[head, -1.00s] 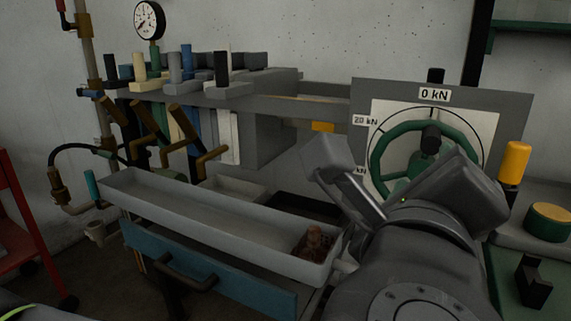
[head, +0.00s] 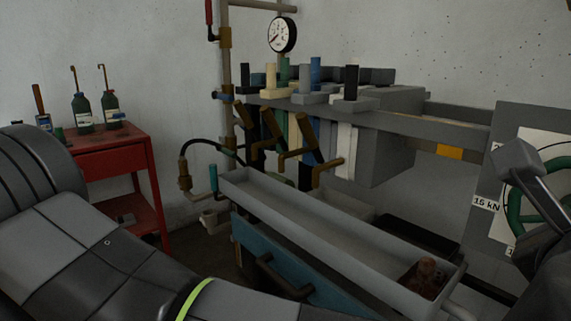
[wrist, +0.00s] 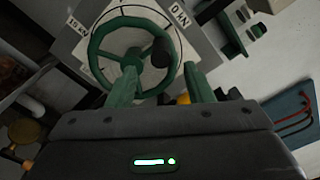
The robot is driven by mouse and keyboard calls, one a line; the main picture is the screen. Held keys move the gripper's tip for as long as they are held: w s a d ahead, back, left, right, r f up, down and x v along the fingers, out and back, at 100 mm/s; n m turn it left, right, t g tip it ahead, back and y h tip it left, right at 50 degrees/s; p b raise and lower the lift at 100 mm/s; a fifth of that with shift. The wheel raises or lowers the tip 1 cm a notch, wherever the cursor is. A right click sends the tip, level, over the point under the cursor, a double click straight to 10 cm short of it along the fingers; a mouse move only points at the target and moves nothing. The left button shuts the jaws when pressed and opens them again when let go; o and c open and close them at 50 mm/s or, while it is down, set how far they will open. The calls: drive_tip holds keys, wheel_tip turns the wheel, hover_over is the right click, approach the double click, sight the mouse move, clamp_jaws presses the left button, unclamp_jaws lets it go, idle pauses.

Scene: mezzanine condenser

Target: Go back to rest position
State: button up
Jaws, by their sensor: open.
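My gripper (wrist: 163,80) is open in the wrist view. Its two green fingers stand apart with nothing held between them. Beyond them is a green handwheel (wrist: 92,45) with a dark knob, in front of a dial plate marked "15 kN" and "0 kN". The fingertips overlap the wheel's lower part in the picture, and I cannot tell how far off it is. In the head view the handwheel (head: 515,215) is cut by the right edge and partly hidden by my arm. My fingers do not show clearly there.
A long grey trough (head: 320,222) with a brown lump (head: 426,277) stands above a blue drawer front (head: 300,280). Brown levers and a pressure gauge (head: 282,35) are behind. A red cart (head: 110,155) with green bottles stands at left. Some bare floor shows between cart and trough.

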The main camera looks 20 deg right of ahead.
drive_tip(key=shift+b+x, duration=0.75)
drive_tip(key=shift+x, duration=3.45)
